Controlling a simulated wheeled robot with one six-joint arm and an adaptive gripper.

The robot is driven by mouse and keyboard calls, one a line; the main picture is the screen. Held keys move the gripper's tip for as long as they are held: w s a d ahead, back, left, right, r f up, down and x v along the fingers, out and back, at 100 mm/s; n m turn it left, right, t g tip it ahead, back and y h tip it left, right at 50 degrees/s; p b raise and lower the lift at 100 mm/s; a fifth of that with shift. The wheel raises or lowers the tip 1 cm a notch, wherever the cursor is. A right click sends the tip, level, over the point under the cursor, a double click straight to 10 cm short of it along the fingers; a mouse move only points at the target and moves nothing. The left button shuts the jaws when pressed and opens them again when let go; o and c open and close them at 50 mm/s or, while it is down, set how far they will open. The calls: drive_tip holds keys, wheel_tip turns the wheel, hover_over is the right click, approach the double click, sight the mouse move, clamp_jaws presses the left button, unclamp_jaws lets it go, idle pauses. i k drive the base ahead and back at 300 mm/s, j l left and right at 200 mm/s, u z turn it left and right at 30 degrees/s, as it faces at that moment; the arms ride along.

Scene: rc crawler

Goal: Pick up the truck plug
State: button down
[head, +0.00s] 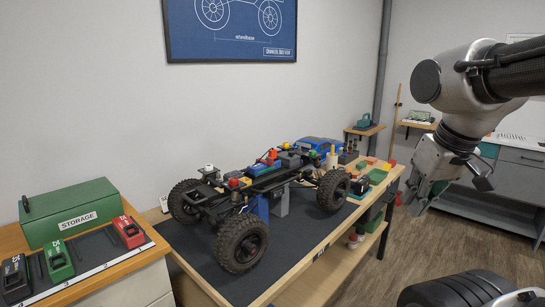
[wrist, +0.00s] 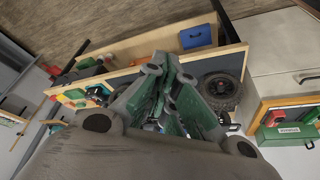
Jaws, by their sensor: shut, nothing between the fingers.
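The RC crawler truck (head: 262,190) stands on a dark mat on the workbench, its chassis bare with several coloured parts on top. Small red and yellow pieces (head: 238,181) sit near its front end, and a blue and red part (head: 268,160) is at its middle. I cannot tell which piece is the truck plug. My gripper (head: 416,204) is shut and empty, in the air to the right of the bench and apart from the truck. In the wrist view my gripper (wrist: 163,62) hides most of the truck; one wheel (wrist: 220,90) shows beside it.
A green storage box (head: 72,212) and red, green and black chargers (head: 128,232) are on the left cabinet. Coloured trays and small parts (head: 376,176) lie at the bench's right end. A blue case (wrist: 198,36) sits on the lower shelf. Floor right of the bench is clear.

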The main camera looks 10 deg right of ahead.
sight(271, 152)
drive_tip(key=u, duration=0.25)
drive_tip(key=i+l+u, duration=0.2)
drive_tip(key=l+u, duration=0.2)
drive_tip(key=i+l+u, duration=0.1)
drive_tip(key=l+u, duration=0.3)
drive_tip(key=i+l, duration=0.1)
drive_tip(key=l, duration=0.35)
drive_tip(key=i+l+u, duration=0.1)
drive_tip(key=l, duration=0.3)
drive_tip(key=i+l+u, duration=0.1)
drive_tip(key=l, duration=0.35)
